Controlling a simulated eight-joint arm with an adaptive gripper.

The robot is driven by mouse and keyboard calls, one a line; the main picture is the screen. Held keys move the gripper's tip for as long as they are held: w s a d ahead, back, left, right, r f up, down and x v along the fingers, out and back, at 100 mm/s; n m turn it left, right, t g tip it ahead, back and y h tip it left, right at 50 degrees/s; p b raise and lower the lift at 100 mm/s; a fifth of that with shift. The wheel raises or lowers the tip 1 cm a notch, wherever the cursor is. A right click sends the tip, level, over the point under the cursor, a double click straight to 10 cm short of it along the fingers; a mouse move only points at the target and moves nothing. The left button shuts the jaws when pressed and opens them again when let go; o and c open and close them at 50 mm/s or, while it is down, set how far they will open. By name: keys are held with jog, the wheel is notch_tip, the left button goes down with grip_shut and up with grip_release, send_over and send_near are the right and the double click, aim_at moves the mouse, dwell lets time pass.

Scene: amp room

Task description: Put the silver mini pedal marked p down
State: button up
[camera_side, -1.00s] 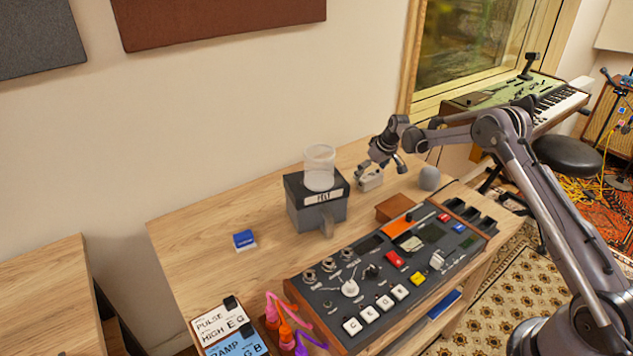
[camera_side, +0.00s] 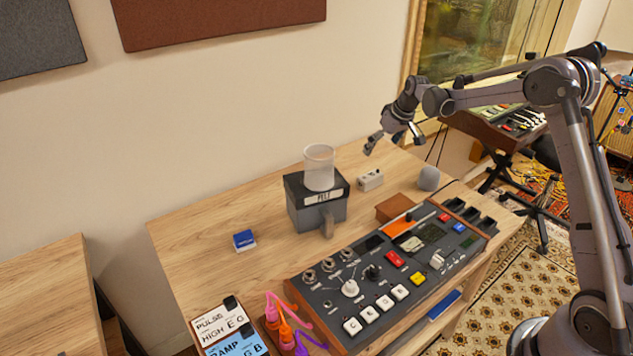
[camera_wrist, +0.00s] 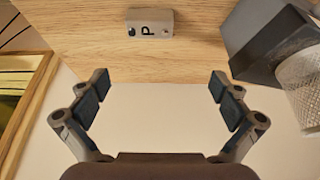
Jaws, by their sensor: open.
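The silver mini pedal (camera_side: 370,180) stands on the wooden table, right of the box with the clear cup. In the wrist view the pedal (camera_wrist: 150,23) shows a black "p" on its face and sits near the top of the picture, on the wood. My gripper (camera_side: 394,143) is open and empty, up above the table and apart from the pedal. In the wrist view my gripper's two fingers (camera_wrist: 160,88) are wide apart with nothing between them.
A grey ball-like thing (camera_side: 429,178), a brown block (camera_side: 394,207) and a large control console (camera_side: 385,275) are nearby. A small blue box (camera_side: 244,240) lies left. Table (camera_side: 200,275) around it is clear.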

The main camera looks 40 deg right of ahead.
jog(key=s+a+r+t, duration=0.1)
jog(key=s+a+r, duration=1.1)
jog(key=s+a, duration=0.15)
jog(key=s+a+f, duration=0.1)
jog(key=s+a, duration=0.2)
jog(key=s, duration=0.6)
jog(key=s+a+f+t, duration=0.1)
jog(key=s+a, duration=0.3)
jog(key=s, duration=0.5)
jog(key=shift+s+f+t, duration=0.2)
jog(key=shift+f+t, duration=0.1)
jog(key=shift+f, duration=0.45)
